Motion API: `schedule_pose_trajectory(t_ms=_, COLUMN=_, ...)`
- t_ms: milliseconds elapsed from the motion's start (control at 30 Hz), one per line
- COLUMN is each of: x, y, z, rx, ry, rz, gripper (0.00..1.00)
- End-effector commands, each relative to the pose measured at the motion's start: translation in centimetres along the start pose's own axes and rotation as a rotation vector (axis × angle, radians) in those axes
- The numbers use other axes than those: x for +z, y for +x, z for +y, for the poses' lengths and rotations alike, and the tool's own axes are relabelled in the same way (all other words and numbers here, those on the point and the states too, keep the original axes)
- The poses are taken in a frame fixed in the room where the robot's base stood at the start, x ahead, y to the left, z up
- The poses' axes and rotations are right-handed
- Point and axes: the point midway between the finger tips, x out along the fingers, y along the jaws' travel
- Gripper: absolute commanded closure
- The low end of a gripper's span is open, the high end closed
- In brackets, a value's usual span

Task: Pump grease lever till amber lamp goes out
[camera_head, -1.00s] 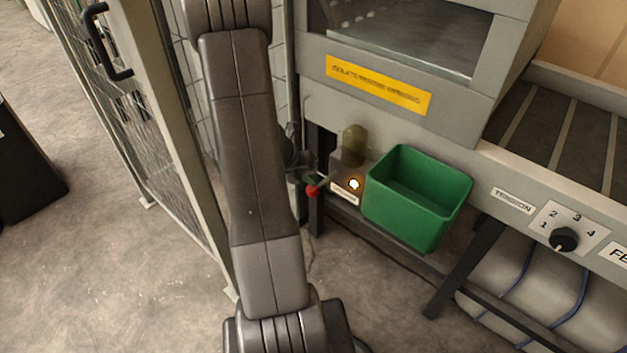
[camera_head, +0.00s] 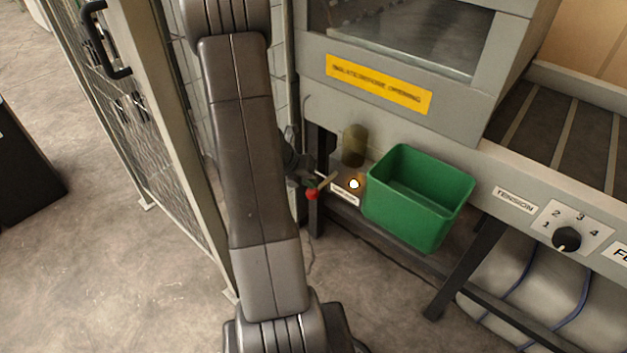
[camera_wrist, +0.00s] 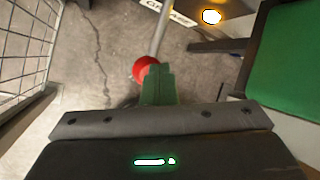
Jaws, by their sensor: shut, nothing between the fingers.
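The grease lever shows as a pale rod with a red ball knob (camera_head: 312,194) in the head view, low at the left of the grease unit. In the wrist view the red knob (camera_wrist: 146,68) is right at the tip of my gripper (camera_wrist: 158,84), whose green fingers are shut with nothing between them. The fingers overlap the knob's right side; I cannot tell whether they touch. The amber lamp (camera_head: 354,184) is lit on the grease unit and glows in the wrist view (camera_wrist: 211,16). My arm hides part of the gripper in the head view.
A green bin (camera_head: 417,198) stands right of the lamp. A mesh guard (camera_head: 128,120) is on the left. A tension dial (camera_head: 565,239) sits on the machine at the right. Open floor lies at the lower left.

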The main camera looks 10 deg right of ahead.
Motion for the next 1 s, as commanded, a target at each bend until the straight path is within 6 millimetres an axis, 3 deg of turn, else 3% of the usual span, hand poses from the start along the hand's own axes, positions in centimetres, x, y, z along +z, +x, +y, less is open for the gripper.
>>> schedule_pose_trajectory(t_ms=1000, x=-0.70, y=0.93, z=0.67, rx=0.000, ry=0.000, rz=0.001, gripper=1.00)
